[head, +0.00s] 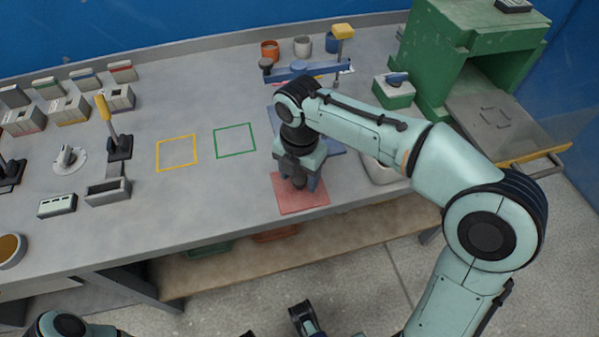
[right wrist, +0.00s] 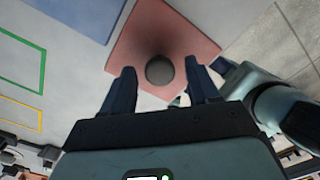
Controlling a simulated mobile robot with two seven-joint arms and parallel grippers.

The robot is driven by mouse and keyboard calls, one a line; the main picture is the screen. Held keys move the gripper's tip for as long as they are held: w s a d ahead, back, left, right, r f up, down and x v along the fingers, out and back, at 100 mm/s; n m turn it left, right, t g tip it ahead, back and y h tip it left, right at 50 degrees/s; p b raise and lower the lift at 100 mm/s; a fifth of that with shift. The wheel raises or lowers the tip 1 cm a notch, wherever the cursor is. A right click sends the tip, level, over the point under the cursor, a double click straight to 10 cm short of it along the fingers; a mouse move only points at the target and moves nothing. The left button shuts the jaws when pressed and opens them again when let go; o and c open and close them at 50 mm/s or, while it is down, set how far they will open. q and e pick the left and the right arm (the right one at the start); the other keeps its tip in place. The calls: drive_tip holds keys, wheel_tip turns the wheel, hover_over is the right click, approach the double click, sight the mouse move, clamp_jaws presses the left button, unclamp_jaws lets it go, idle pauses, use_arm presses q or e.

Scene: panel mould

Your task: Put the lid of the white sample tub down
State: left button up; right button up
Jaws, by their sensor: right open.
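My right gripper (head: 297,186) points down over the pink-red square mat (head: 314,197) at the bench's front edge. In the right wrist view its two dark fingers (right wrist: 163,77) are apart. A dark grey round thing (right wrist: 160,70), perhaps the lid or its knob, is between the fingertips, with a gap on each side. It stands over the mat (right wrist: 185,32); I cannot tell its full shape. A pale, rounded container (head: 378,173), possibly the white sample tub, is partly hidden behind my right arm. My left gripper cannot be made out.
Yellow (head: 177,153) and green (head: 235,140) outlined squares on the bench are empty. A blue mat (head: 333,147) lies behind the gripper, partly hidden. A blue-barred stand (head: 308,71) and several cups are at the back. A green machine (head: 470,50) stands at right.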

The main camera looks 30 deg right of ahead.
sight(299, 179)
use_arm(q)
drive_tip(key=r+p, duration=0.1)
drive_tip(key=s+r+p, duration=0.1)
drive_tip(key=r+p, duration=0.1)
drive_tip(key=p, duration=0.1)
drive_tip(key=shift+s+r+g, duration=0.1)
drive_tip(key=shift+s+g, duration=0.15)
drive_tip(key=shift+g, duration=0.05)
use_arm(e)
wheel_tip(299, 179, up, 12)
drive_tip(key=shift+r, duration=0.2)
